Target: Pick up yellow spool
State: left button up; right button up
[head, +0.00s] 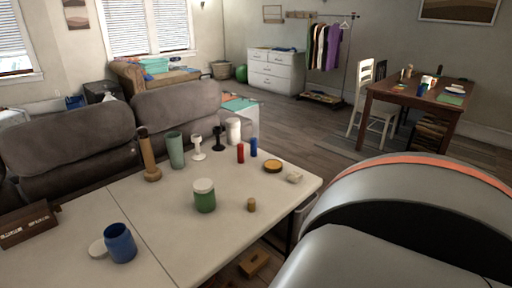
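No spool is plainly recognisable. A flat, round, yellow-brown piece (272,167) lies near the right end of the pale table (175,232); it may be the yellow spool, but it is too small to tell. A short tan cylinder (251,205) stands nearer to me on the same table. Neither of my grippers is in view.
A green jar with a white lid (204,197) stands left of the tan cylinder. Red (240,153) and blue (253,147) cylinders stand behind the yellow-brown piece, and a pale lump (294,177) lies beside it. A blue cup (120,243) is at the front left.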

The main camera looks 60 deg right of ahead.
aim_at(251, 201)
jog(key=z, duration=1.75)
jog(key=i+l, duration=0.1)
jog(key=l, duration=0.25)
jog(key=i+l+u, duration=0.1)
jog(key=l, duration=0.25)
jog(key=i+l+u, duration=0.1)
jog(key=l, duration=0.3)
jog(key=i+l, duration=0.1)
jog(key=l, duration=0.25)
